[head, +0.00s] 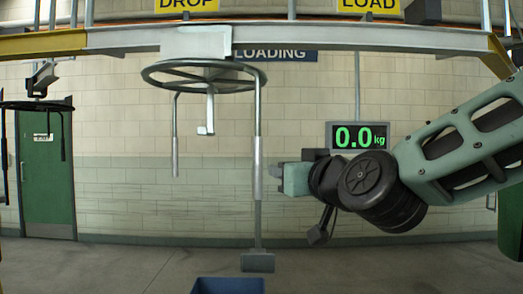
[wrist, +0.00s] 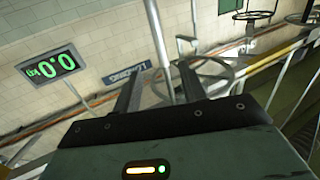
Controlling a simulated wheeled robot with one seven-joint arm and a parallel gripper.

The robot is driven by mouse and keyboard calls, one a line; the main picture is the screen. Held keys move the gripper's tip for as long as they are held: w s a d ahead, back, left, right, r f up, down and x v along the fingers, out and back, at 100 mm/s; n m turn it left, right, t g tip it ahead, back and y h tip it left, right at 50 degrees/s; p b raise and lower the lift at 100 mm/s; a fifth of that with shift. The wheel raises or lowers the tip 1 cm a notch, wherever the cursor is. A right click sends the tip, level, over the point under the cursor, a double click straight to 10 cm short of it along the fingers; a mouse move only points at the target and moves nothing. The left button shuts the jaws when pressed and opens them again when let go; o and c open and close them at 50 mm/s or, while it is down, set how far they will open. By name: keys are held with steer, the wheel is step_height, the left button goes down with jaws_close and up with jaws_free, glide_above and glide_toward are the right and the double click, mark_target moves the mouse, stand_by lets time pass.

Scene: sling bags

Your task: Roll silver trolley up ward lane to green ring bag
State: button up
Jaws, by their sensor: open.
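A silver trolley (head: 196,42) sits on the overhead rail, with a grey spoked ring (head: 205,76) hanging under it. A long rod with a pale grip (head: 258,165) hangs from the ring's right side; a shorter rod hangs at its left. My gripper (head: 278,178) is open and empty, just right of the long rod and pointing left at it. In the wrist view a silver rod (wrist: 158,45) shows beyond and between my open fingers (wrist: 160,85), with the spoked ring (wrist: 200,82) behind. Contact cannot be told. I cannot make out a green ring bag for certain; a green shape (head: 511,215) is cut off at the right edge.
The rail (head: 310,38) runs across the top, with DROP (head: 187,4) and LOAD (head: 368,5) signs. A dark ring (head: 38,105) hangs far left near a green door (head: 47,175). A display (head: 358,137) reads 0.0 kg. A blue bin (head: 228,286) is below.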

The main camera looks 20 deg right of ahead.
mark_target(260, 161)
steer(key=w+p, duration=0.1)
steer(key=w, duration=0.4)
steer(key=w+p, duration=0.1)
steer(key=w, duration=0.4)
steer(key=w+a, duration=0.1)
steer(key=w, duration=0.5)
steer(key=shift+r+p, duration=0.15)
steer(key=shift+p, duration=0.25)
steer(key=shift+w+a, duration=0.1)
steer(key=shift+w, duration=0.55)
jaws_close()
